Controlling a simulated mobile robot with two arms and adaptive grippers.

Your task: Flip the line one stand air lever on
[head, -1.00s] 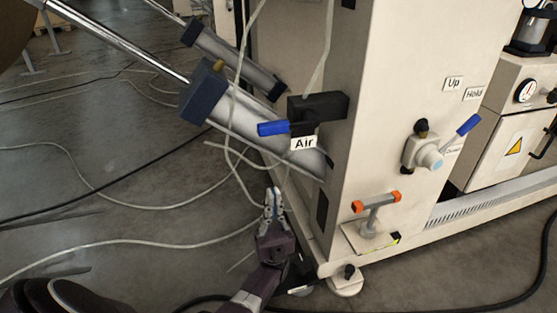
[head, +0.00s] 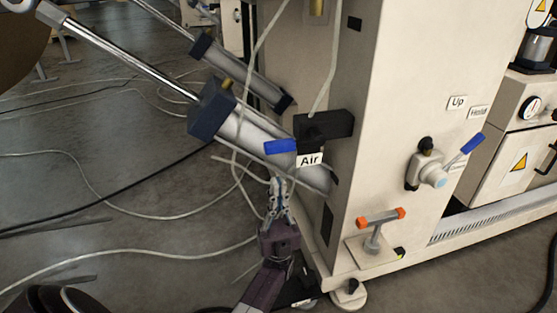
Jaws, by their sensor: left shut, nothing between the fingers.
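The air lever (head: 280,146) is a blue handle pointing left from a black valve block (head: 325,126) on the stand's side. A white "Air" label (head: 310,160) sits just under the valve. My left gripper (head: 278,184) points up just below the blue handle, with a small gap showing between them. Its fingers are shut and hold nothing. My right gripper does not show.
Pneumatic cylinders (head: 245,125) slope up to the left behind the lever, with pale hoses hanging around them. The cream stand (head: 400,70) carries a second blue-handled valve (head: 432,170) and an orange-ended T-handle (head: 380,218). Cables lie on the floor.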

